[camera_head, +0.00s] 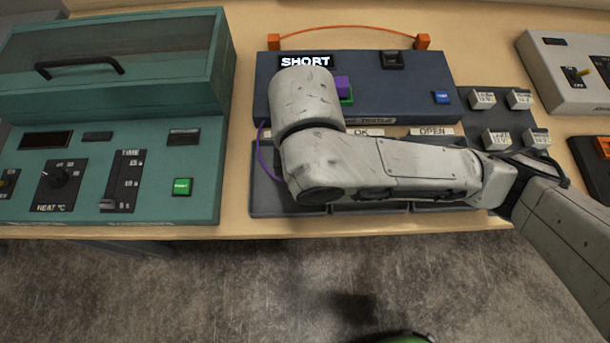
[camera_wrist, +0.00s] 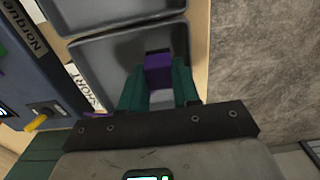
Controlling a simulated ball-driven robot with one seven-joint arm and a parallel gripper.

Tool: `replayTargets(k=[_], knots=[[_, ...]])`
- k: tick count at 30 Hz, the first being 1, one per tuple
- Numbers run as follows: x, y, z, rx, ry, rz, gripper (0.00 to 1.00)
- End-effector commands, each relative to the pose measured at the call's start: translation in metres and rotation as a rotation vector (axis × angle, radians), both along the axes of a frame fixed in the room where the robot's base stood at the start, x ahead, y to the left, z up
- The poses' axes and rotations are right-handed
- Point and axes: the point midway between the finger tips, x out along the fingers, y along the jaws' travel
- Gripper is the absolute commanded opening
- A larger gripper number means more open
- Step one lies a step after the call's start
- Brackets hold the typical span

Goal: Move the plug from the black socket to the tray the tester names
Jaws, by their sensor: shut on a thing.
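My gripper (camera_wrist: 158,80) is shut on a purple plug (camera_wrist: 158,62). In the wrist view the plug is between its teal fingers, over the grey SHORT tray (camera_wrist: 105,55); I cannot tell whether it touches the tray floor. In the head view my arm hides the gripper and held plug. The blue tester's display (camera_head: 305,62) reads SHORT. The black socket (camera_head: 393,60) at its top right looks empty. Another purple plug (camera_head: 342,86) sits at a green socket on the tester. A purple cord (camera_head: 262,150) curves down left of my arm.
The OK label (camera_head: 361,132) and OPEN label (camera_head: 432,132) mark the trays right of the left one. An orange cord (camera_head: 350,30) arches behind the tester. A teal oven-like unit (camera_head: 110,190) stands left. Several grey blocks (camera_head: 497,138) lie right. The table's front edge is close to the trays.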

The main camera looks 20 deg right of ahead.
Motion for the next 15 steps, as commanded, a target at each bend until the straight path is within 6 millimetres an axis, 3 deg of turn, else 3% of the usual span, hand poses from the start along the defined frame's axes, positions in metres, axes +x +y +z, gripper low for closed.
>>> replayTargets(k=[15], knots=[[0.0, 0.0, -0.011, 0.0, 0.0, 0.0, 0.01]])
